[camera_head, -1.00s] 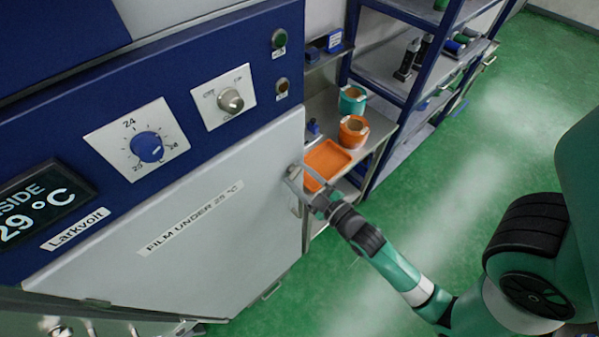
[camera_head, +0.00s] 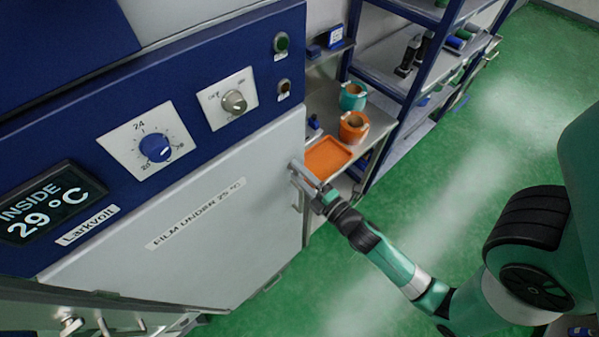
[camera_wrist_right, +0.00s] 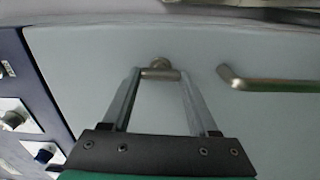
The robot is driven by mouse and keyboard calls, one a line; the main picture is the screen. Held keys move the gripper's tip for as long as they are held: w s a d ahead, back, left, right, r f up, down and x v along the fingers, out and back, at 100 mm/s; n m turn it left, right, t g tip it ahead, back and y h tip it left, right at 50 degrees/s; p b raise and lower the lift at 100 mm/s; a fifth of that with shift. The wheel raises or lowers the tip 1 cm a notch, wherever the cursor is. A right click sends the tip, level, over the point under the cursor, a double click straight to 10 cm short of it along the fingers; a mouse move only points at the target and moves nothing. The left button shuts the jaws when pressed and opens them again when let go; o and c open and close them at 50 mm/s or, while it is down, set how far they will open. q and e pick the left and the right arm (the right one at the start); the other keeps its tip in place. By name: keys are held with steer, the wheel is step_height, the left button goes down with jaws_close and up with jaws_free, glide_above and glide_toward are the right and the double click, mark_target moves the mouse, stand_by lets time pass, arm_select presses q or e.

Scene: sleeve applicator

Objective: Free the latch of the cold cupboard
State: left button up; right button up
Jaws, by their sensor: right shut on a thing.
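The cold cupboard has a pale grey door (camera_head: 230,235) labelled "FILM UNDER 25 °C", which looks closed. My right gripper (camera_head: 296,170) is at the door's right edge, shut on the latch. In the right wrist view, the latch (camera_wrist_right: 160,70) is a small metal piece on a round mount, between my right gripper's fingertips (camera_wrist_right: 160,76). A separate metal bar handle (camera_wrist_right: 268,84) is on the door to the right of the fingers, untouched. The cupboard's display (camera_head: 48,203) reads "INSIDE 29 °C".
Above the door are a blue dial (camera_head: 155,148) and a grey knob (camera_head: 234,102). A side shelf beside the cupboard holds an orange tray (camera_head: 327,157), an orange pot (camera_head: 353,128) and a teal pot (camera_head: 352,97). Green floor (camera_head: 400,200) is open to the right.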

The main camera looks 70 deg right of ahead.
steer(key=shift+n, duration=0.5)
steer(key=o, duration=1.4)
steer(key=b+v, duration=0.8)
steer(key=v, duration=0.3)
steer(key=shift+s+a, duration=0.15)
steer(key=shift+s, duration=0.15)
